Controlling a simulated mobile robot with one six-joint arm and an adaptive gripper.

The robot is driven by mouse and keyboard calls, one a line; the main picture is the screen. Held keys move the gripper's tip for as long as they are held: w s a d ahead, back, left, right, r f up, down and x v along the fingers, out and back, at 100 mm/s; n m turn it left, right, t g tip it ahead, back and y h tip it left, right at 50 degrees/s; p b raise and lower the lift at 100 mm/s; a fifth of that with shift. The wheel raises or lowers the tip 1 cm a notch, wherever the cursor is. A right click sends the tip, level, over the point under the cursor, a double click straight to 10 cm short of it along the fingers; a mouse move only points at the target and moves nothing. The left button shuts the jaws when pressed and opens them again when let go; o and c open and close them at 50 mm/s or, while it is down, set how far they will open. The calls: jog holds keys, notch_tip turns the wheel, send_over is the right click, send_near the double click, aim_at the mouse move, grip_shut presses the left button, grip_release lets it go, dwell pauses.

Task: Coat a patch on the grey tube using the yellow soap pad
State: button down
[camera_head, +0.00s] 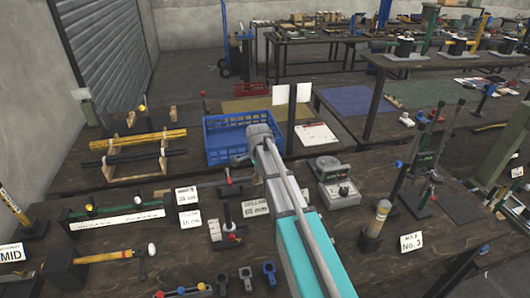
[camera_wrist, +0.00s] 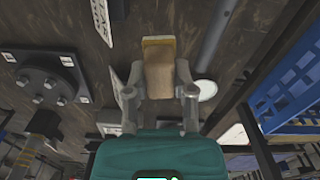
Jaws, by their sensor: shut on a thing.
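My gripper (camera_wrist: 160,88) is shut on the yellow soap pad (camera_wrist: 158,72), a tan block with a yellower far edge, in the wrist view. The pad sits between both fingers, above a dark wooden tabletop. A plain grey tube (camera_wrist: 214,38) lies beyond the pad to the upper right. The pad looks apart from it, though the height between them is hard to judge. In the head view my arm hides the gripper and pad, and I cannot clearly make out the grey tube there.
A blue crate (camera_head: 222,147) stands on the table behind; it shows at right in the wrist view (camera_wrist: 290,85). A round white disc (camera_wrist: 206,89) lies right of the pad. A dark bolted fixture (camera_wrist: 48,75) is at left. Rods on wooden supports (camera_head: 128,160) stand at left.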

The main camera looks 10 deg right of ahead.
jog(key=w+d+r+m+p, duration=0.2)
jog(key=w+d+r+p, duration=0.1)
jog(key=w+r+p, duration=0.2)
jog(key=shift+w+d+r, duration=0.15)
jog(key=shift+w+d, duration=0.05)
jog(key=shift+w, duration=0.5)
